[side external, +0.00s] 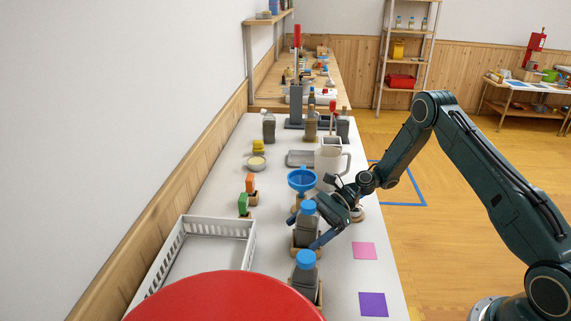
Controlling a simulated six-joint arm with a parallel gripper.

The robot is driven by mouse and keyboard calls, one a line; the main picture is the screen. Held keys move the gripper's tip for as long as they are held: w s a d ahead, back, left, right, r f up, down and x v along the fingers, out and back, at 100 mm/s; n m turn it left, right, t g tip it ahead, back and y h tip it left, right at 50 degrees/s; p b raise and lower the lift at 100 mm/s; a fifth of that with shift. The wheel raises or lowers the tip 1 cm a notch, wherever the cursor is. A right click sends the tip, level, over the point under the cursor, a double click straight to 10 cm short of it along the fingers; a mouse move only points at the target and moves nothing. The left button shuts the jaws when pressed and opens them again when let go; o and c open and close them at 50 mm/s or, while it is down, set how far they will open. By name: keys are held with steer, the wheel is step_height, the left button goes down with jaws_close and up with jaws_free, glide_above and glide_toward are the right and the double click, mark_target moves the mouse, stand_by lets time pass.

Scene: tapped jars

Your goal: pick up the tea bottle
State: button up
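Two dark grey bottles with blue caps stand in small wooden holders near the front of the white bench; I cannot read a label that tells which is tea. My gripper (314,226) is at the farther one (307,232), reaching in from the right. One finger slants down across its lower right side; the other is mostly hidden behind the bottle. I cannot tell whether the fingers touch it. The nearer blue-capped bottle (305,276) stands apart, closer to the camera.
A blue funnel (302,180) and a white jug (328,163) stand just beyond my gripper. A white slatted basket (207,252) is at left, near green (243,203) and orange (250,184) pieces. A red round thing (225,300) blocks the foreground. Pink (364,251) and purple (373,304) squares lie clear at right.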

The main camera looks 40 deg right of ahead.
steer(key=c, duration=1.1)
steer(key=shift+r, duration=0.15)
step_height(320, 180, up, 20)
steer(key=shift+f, duration=0.1)
steer(key=shift+a+t, duration=0.1)
steer(key=shift+t, duration=0.2)
stand_by(0.3)
steer(key=shift+s+d+f+m+t+h, duration=0.1)
steer(key=shift+d+f+m+t+h, duration=0.55)
steer(key=shift+m+t+h, duration=1.25)
steer(key=shift+s+d+f+m+t+h, duration=0.1)
steer(key=shift+d+f+m+t+h, duration=0.15)
steer(key=shift+d+m+t+h, duration=1.6)
steer(key=shift+s+d+f+m+t+h, duration=0.1)
steer(key=shift+f+m+t+h, duration=0.35)
steer(key=shift+m+t+h, duration=1.45)
